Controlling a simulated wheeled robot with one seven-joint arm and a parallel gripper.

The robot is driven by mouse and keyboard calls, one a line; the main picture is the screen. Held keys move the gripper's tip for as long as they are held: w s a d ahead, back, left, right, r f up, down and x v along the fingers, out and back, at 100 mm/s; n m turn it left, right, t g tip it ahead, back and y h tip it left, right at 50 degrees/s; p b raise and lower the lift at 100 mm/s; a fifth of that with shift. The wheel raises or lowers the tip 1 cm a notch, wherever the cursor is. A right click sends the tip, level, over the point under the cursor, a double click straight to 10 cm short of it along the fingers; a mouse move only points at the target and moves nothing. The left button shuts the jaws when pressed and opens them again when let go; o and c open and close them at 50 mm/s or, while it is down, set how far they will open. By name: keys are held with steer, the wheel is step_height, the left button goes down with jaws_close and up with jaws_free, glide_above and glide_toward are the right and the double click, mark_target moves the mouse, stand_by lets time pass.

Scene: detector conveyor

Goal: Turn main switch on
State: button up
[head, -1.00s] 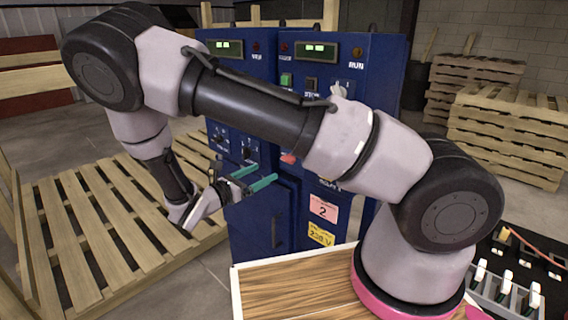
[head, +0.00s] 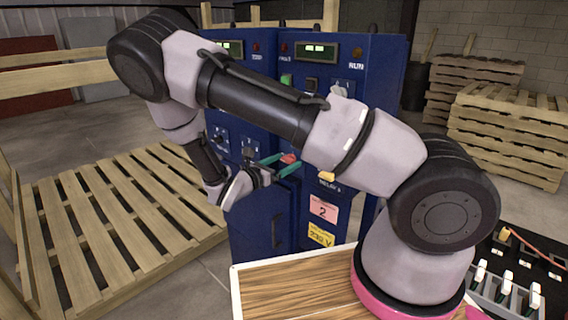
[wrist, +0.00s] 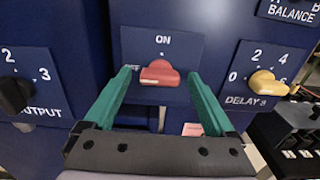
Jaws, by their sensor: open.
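The main switch is a red rotary knob (wrist: 160,73) on a blue panel, with "ON" printed above it and an "OFF" label at its left, partly hidden by a finger. Its handle lies roughly horizontal, across the ON direction. The red knob also shows in the head view (head: 289,159). My gripper (wrist: 159,80) is open and empty, its two teal fingers on either side of the knob with a gap at each side. In the head view my gripper (head: 281,166) is at the cabinet front, its fingertips close to the knob; exact depth is hard to tell.
A yellow DELAY knob (wrist: 268,83) is right of the switch, and a black OUTPUT knob (wrist: 16,94) is at the left. The blue cabinet (head: 265,220) stands behind a wooden tabletop (head: 300,290). A wooden pallet (head: 115,215) lies on the floor at left.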

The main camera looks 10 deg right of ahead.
steer(key=c, duration=1.4)
steer(key=shift+m, duration=0.3)
steer(key=m, duration=1.3)
steer(key=shift+m, duration=2.1)
